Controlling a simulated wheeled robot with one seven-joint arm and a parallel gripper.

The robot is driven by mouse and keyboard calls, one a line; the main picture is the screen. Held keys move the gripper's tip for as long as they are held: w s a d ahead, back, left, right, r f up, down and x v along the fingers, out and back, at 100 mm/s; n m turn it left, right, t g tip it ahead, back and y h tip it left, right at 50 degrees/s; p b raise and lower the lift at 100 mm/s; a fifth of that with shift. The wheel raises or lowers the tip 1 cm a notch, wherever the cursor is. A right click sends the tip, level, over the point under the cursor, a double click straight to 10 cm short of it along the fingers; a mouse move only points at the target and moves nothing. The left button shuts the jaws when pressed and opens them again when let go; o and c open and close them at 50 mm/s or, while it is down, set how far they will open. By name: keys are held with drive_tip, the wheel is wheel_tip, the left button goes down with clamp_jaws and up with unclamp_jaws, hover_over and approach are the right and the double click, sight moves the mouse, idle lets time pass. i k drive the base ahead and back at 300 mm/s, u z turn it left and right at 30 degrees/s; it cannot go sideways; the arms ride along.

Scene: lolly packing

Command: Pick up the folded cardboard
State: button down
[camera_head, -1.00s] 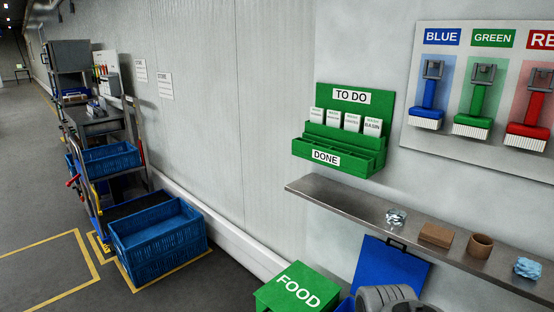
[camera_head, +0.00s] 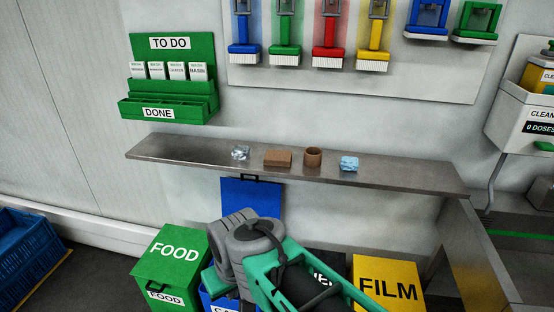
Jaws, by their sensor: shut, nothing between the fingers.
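The folded cardboard (camera_head: 277,157) is a flat brown block lying on the metal wall shelf (camera_head: 410,182). It lies between a crumpled clear piece (camera_head: 240,152) on its left and a brown cardboard ring (camera_head: 313,157) on its right. Nothing touches it from above. My grey and teal arm shows low in the middle of the view, below and in front of the shelf. My gripper's fingers do not show in this view.
A crumpled blue piece (camera_head: 349,163) lies right of the ring. Below stand a green FOOD bin (camera_head: 172,256), a blue bin with its lid (camera_head: 252,197) raised, and a yellow FILM bin (camera_head: 388,281). Brushes hang above the shelf. A metal counter (camera_head: 478,255) stands at right.

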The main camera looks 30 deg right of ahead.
sight(272, 158)
drive_tip(key=u, duration=2.1)
drive_tip(key=i, duration=1.3)
drive_tip(key=z, duration=3.6)
drive_tip(key=i, duration=0.5)
